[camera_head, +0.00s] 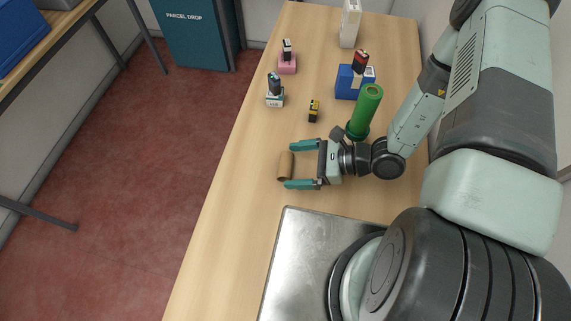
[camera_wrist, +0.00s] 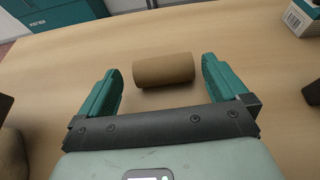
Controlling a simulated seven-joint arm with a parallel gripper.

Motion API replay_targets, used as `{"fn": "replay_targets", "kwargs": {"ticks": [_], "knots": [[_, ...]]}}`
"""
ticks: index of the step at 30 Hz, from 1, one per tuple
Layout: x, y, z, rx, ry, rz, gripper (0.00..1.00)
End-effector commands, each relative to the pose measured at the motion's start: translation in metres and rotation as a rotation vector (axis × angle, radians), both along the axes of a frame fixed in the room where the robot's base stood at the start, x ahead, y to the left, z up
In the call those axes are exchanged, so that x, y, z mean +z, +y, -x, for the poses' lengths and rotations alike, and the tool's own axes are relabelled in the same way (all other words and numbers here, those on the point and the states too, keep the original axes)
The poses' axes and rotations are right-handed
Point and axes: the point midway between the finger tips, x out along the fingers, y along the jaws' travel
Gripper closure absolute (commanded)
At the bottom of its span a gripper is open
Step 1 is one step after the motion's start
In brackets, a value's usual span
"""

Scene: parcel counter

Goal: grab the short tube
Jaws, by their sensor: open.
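The short tube (camera_head: 285,165) is a brown cardboard roll lying on its side on the wooden counter. It also shows in the wrist view (camera_wrist: 164,70), lying crosswise just ahead of and between the fingertips. My gripper (camera_head: 288,166) is open, with its two teal fingers on either side of the tube's ends. In the wrist view my gripper (camera_wrist: 164,75) has a gap between each finger and the tube. Nothing is held.
A tall green cylinder (camera_head: 365,110) stands close behind my wrist. A blue box (camera_head: 346,82), a small yellow-and-black item (camera_head: 313,110), a pink block (camera_head: 287,63) and a white carton (camera_head: 350,24) stand farther back. The counter (camera_head: 235,200) left of the tube is clear.

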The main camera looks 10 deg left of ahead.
Motion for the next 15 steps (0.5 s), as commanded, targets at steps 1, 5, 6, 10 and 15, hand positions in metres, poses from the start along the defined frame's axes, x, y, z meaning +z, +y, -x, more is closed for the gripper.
{"fn": "replay_targets", "kwargs": {"ticks": [1, 5, 6, 10, 15], "knots": [[-0.001, 0.005, 0.0, 0.002, 0.0, -0.001, 0.0], [-0.005, 0.024, 0.001, 0.006, -0.001, -0.001, 0.0], [-0.006, 0.03, 0.0, 0.004, 0.0, -0.001, 0.0], [-0.012, 0.045, 0.001, 0.002, 0.001, -0.002, 0.0], [-0.014, 0.05, 0.001, 0.0, -0.001, -0.001, 0.0]]}}
